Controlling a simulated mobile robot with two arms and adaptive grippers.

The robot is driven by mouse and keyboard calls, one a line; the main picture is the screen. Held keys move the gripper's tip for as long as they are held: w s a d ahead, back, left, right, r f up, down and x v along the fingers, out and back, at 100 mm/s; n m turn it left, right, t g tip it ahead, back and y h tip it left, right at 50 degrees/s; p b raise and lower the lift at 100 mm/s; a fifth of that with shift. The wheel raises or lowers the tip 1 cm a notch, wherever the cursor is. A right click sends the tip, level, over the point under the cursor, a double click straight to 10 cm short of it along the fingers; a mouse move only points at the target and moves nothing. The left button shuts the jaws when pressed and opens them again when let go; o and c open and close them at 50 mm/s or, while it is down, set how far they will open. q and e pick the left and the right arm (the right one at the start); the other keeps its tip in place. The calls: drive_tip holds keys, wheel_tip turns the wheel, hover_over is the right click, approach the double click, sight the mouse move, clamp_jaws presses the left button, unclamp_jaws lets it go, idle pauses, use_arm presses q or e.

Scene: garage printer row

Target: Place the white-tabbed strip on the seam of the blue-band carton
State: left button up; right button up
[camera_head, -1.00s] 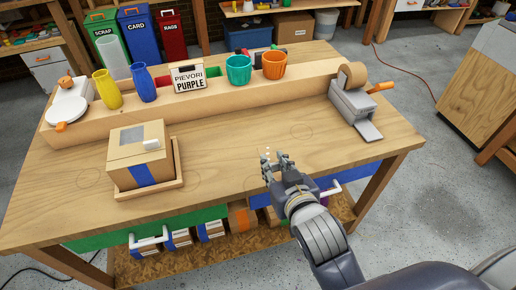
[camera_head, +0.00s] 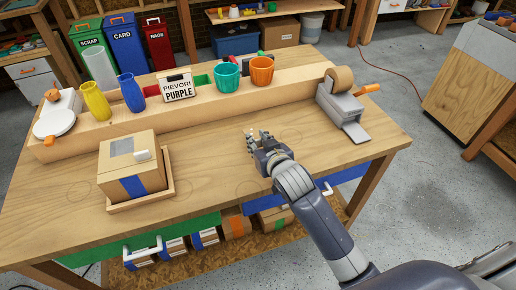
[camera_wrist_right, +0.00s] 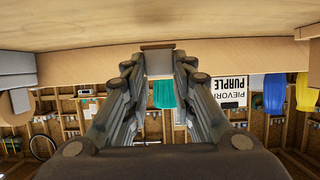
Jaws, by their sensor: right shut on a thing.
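The blue-band carton (camera_head: 116,176) sits in a shallow wooden tray (camera_head: 168,187) on the left of the bench, with a blue band down its front. A grey patch and a small white piece lie on its top. My right gripper (camera_head: 254,139) is over the middle of the bench, to the right of the carton and apart from it. It is shut on a small pale piece that looks like the strip; in the right wrist view this strip (camera_wrist_right: 159,64) shows grey with a brown edge between the fingers. Its white tab is hard to make out. My left gripper is not in view.
A tape dispenser (camera_head: 341,106) stands at the bench's right. The bench between carton and gripper is clear.

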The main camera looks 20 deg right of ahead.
drive_tip(key=shift+f, duration=1.8)
drive_tip(key=shift+f, duration=0.1)
drive_tip(key=o, duration=0.8)
